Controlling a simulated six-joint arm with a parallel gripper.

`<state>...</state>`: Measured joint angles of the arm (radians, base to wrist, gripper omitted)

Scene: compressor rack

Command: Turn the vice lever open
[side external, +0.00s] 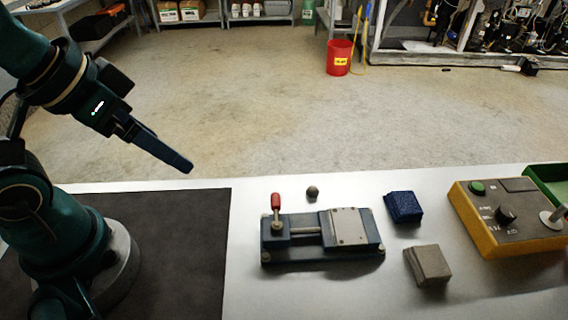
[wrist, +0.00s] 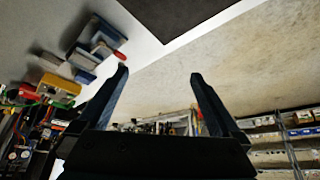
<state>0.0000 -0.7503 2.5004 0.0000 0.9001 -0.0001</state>
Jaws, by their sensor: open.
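The vice (side external: 319,236) is a blue-grey block on a base plate, standing on the white table. Its lever (side external: 276,204) has a red handle and stands roughly upright at the vice's left end. In the wrist view the vice (wrist: 92,45) shows at the upper left, with the red lever handle (wrist: 119,56) beside it. My gripper (side external: 187,167) is raised to the left of the vice, well apart from it, pointing down and right. In the wrist view my gripper (wrist: 158,75) shows two separated fingers with nothing between them.
A small dark ball (side external: 312,192) lies behind the vice. A blue block (side external: 404,207) and a grey-brown block (side external: 428,265) lie to its right. A yellow control box (side external: 505,218) and a green tray (side external: 548,178) stand further right. A dark mat (side external: 185,260) covers the left of the table.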

